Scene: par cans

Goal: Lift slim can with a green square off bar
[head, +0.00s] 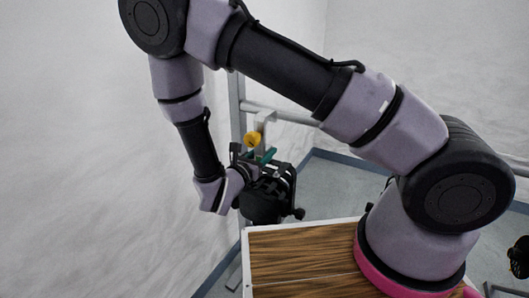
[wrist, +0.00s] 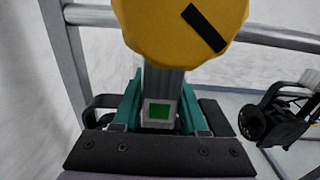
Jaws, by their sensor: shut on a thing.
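The slim can's grey upper piece (wrist: 152,81) stands upright in the wrist view, with a green square (wrist: 159,112) in a pale frame. The teal fingers of my gripper (wrist: 158,103) are closed on either side of this piece. A large yellow knob (wrist: 185,28) with a black stripe is in front of its top. In the head view, the yellow knob (head: 252,138) and a pale hook (head: 264,117) are at the bar (head: 284,115). I cannot tell whether the hook rests on the bar. The can's lower body is hard to separate from my dark gripper (head: 264,157).
A grey upright post (head: 237,125) stands just left of the bar. Another black lamp (wrist: 280,115) is to the right in the wrist view. A wood-topped surface (head: 300,255) lies below my arm. Pale walls are behind and to the left.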

